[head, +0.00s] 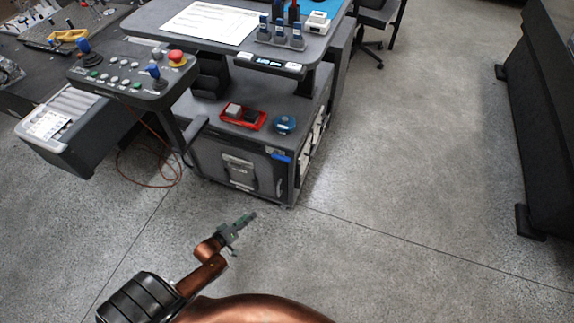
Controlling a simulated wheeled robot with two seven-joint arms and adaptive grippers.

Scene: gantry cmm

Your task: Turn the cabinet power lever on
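A dark grey cabinet (215,178) stands under the desk in the head view. Its front bears a lighter grey fitting (240,168); I cannot tell whether this is the power lever or how it is set. My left gripper (248,217) is in front of the cabinet, apart from it, with floor behind it in the picture. It is seen small and from above, pointing up and right, and I cannot tell whether its fingers are open or shut. Nothing shows clearly in it. My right gripper is not in view.
A control console (140,95) with joysticks and a red button (177,57) juts out at the left. A red cable (150,183) lies on the floor beside the cabinet. A dark machine base (545,130) stands at the right. The floor (410,190) between is clear.

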